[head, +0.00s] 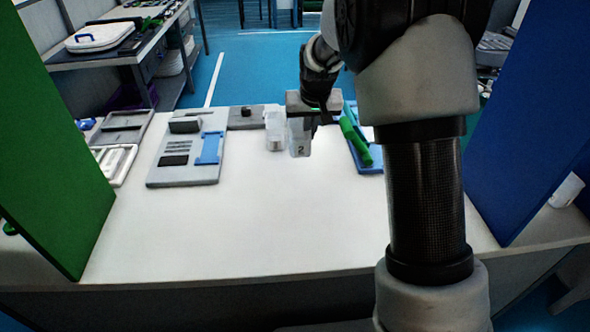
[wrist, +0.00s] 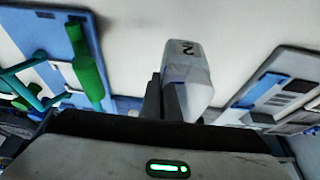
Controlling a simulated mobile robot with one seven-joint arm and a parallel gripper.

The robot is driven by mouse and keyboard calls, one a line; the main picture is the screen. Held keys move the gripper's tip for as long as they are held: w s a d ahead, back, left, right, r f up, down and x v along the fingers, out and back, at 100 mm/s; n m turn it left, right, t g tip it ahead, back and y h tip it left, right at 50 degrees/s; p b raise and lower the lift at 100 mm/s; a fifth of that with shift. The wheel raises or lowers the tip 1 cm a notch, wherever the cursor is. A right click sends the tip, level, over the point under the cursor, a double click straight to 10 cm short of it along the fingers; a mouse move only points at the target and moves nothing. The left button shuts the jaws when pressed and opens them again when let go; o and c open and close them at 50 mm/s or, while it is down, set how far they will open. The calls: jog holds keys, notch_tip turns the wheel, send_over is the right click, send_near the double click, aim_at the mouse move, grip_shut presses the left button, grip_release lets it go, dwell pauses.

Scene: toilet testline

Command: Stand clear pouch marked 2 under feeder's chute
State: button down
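The clear pouch marked 2 (head: 300,147) hangs upright below my gripper (head: 312,117), near the back of the white table. In the wrist view the pouch (wrist: 190,72) shows its dark "2" and sits at my fingertips (wrist: 165,98). The fingers are close together and look shut on it. The pouch seems to be off the table, but its exact height is hard to judge. A second clear container (head: 275,129) stands just left of it in the head view. I cannot clearly make out the feeder or its chute.
A grey board (head: 205,176) with black and blue parts lies left of the pouch. A low grey box (head: 246,117) is behind. A green tube (head: 356,140) lies on a blue-and-white tray to the right. Green (head: 62,150) and blue (head: 530,130) panels flank the table. Its front middle is clear.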

notch_tip(320, 180, down, 9)
jog(key=shift+r+b, duration=0.1)
jog(key=shift+b, duration=0.5)
jog(key=shift+f, duration=0.25)
jog(key=c, duration=2)
grip_release()
jog(key=shift+c, duration=0.2)
jog(key=shift+r, duration=0.1)
